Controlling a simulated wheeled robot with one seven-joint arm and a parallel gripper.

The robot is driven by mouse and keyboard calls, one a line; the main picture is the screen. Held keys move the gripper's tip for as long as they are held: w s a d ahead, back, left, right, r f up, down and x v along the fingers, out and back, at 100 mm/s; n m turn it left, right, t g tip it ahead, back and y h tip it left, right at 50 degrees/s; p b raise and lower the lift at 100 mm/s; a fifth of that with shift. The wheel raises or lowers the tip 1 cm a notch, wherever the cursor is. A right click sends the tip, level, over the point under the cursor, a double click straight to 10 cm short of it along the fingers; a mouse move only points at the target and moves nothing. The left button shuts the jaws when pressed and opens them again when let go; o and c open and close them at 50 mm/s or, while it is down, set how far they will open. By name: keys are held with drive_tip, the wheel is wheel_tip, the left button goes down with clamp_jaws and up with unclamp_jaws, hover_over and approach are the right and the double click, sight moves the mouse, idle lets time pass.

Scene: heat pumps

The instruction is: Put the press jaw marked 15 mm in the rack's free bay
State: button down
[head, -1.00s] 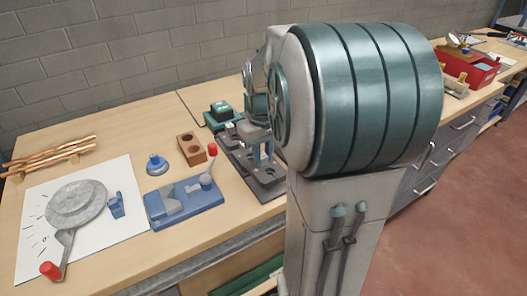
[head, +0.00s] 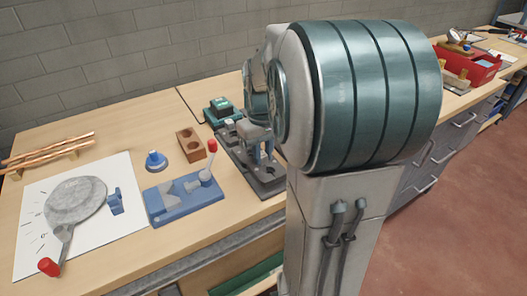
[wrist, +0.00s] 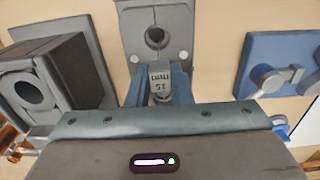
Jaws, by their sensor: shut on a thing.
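In the wrist view my gripper (wrist: 160,88) has its blue fingers shut on a grey press jaw (wrist: 160,75), whose face reads 15 mm. A grey plate (wrist: 180,20) with a round hole and two pale studs lies just beyond the held jaw. I cannot tell whether jaw and plate touch. In the head view the dark grey rack-like fixture (head: 237,158) stands on the bench beside my arm. My gripper's fingers show partly above it, and my arm hides much of its right side. I cannot make out the free bay.
A dark block with a round opening (wrist: 75,60) stands left of the held jaw in the wrist view. A white sheet (head: 110,240) lies further left.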

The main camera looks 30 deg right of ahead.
drive_tip(key=shift+f+b, duration=0.7)
drive_tip(key=shift+f, duration=0.4)
drive_tip(key=c, duration=1.2)
unclamp_jaws()
wheel_tip(320, 180, up, 14)
drive_tip(key=p, duration=0.2)
drive_tip(key=s+a+f+t+p, duration=0.2)
drive_tip(key=s+a+f+p, duration=0.2)
drive_tip(key=s+a, duration=0.8)
wheel_tip(320, 180, down, 2)
drive_tip(key=shift+f+m+t, duration=0.2)
drive_tip(key=shift+m+t, duration=0.1)
drive_tip(key=shift+t, duration=0.1)
